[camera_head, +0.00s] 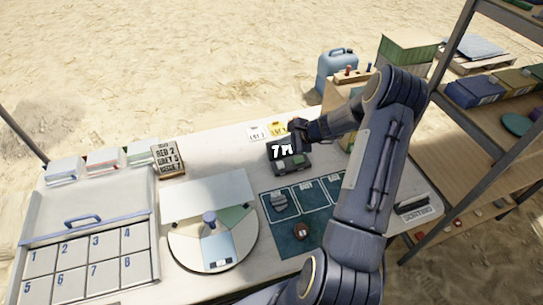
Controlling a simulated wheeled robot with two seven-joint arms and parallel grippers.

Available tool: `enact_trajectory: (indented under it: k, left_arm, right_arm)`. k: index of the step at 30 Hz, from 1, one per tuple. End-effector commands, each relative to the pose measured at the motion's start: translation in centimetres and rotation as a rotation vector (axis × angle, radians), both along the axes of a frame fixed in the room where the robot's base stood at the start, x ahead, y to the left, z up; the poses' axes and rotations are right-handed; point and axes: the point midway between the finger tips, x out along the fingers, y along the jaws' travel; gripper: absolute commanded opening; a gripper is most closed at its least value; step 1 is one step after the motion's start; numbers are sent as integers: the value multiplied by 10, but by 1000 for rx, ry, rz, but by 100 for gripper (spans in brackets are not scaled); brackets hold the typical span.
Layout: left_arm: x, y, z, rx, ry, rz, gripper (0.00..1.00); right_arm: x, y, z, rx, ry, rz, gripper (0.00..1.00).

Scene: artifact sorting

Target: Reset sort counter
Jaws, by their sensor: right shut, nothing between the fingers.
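The sort counter (290,163) is a dark box with large white characters on its display and a small green part near its front. It sits on the table towards the back, right of the middle. My right gripper (298,128) is shut and empty, right at the counter's back edge. It partly covers that edge, and I cannot tell whether it touches the counter. My left gripper is out of view.
A round turntable (185,251) and a numbered drawer panel (82,262) stand on the left. A dark green sorting mat (280,235) holds a few small pieces. A sign block (167,158) stands behind. A shelf (500,165) is at the right.

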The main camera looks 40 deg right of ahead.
Motion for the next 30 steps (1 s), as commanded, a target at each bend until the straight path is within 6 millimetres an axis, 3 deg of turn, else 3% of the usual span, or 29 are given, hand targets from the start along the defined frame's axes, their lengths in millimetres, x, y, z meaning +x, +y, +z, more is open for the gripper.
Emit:
enact_trajectory:
  k: [17, 30]
  left_arm:
    - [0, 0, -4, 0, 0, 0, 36]
    - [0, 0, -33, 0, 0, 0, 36]
  right_arm:
    - [0, -1, -10, 4, 2, -7, 0]
    - [-1, -2, -66, 4, 4, -8, 0]
